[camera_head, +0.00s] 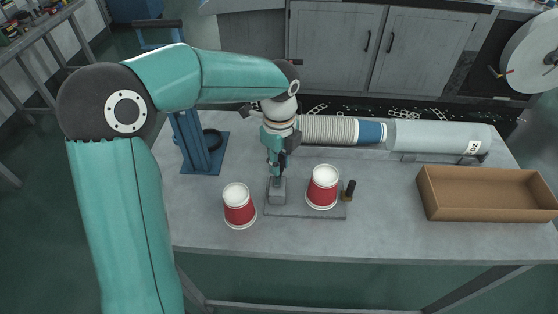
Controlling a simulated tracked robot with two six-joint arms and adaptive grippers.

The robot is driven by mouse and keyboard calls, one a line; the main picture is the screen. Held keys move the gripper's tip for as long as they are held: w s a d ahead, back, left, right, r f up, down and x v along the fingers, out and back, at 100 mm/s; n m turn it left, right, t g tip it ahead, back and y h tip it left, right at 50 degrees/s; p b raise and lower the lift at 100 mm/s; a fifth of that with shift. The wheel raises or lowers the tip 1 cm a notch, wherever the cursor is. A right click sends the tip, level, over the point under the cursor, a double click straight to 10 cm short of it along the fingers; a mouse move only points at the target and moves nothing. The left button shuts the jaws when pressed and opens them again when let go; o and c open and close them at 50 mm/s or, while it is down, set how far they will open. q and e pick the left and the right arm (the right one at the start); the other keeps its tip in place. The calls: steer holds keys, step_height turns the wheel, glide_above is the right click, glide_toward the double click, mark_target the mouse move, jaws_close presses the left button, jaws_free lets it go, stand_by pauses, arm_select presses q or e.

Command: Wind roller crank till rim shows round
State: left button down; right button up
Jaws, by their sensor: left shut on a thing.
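My left gripper (276,173) points down and is shut over the top of a grey block (277,191) on a flat metal plate (304,211). The fingers hide what they hold; from its place it looks to be the roller crank. A red and white paper cup (323,187) stands on the plate, right of the gripper. Its rim is too small to judge. A small black and brass part (348,191) stands close to the right of this cup. A second red and white cup (239,205) stands on the table, left of the plate. My right gripper is out of view.
A blue stand (196,145) is at the table's back left. A stack of ribbed pale cups (328,129) and a grey tube (437,137) lie along the back. An open cardboard box (487,212) sits at the right. The table (385,225) is clear between plate and box.

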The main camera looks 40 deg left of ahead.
arm_select(q)
steer(key=shift+w+a+r, duration=0.1)
steer(key=shift+w, duration=0.05)
steer(key=c, duration=1)
jaws_free()
step_height(320, 180, up, 12)
steer(key=shift+f, duration=0.1)
